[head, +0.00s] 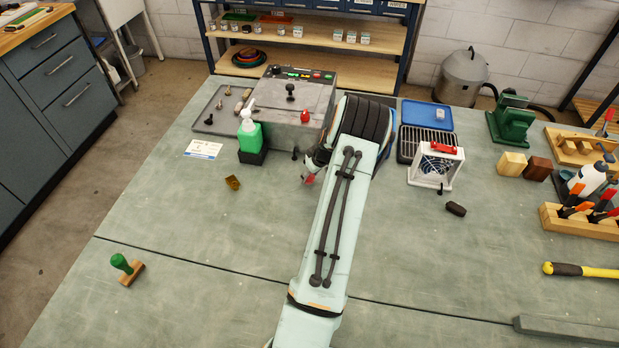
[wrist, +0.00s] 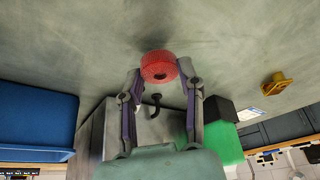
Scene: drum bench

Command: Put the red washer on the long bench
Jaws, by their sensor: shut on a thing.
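The red washer (wrist: 158,67) is a thick red ring with a dark hole, between my fingertips in the wrist view. A small bit of red (head: 309,179) shows at the fingertips in the head view. My gripper (wrist: 164,76) is shut on the washer; in the head view it is mostly hidden behind my arm. The long bench (head: 190,260) is the wide grey-green top. In the wrist view, the bench surface (wrist: 75,40) lies beyond the washer, with a dark shadow near it. I cannot tell the exact gap between them.
A grey control box (head: 275,110) and a green spray bottle (head: 249,137) stand left of my gripper. A small brass piece (head: 233,182) lies in front of them. A white fan unit (head: 436,168) and dark block (head: 456,208) are at right. The left-front bench is mostly clear.

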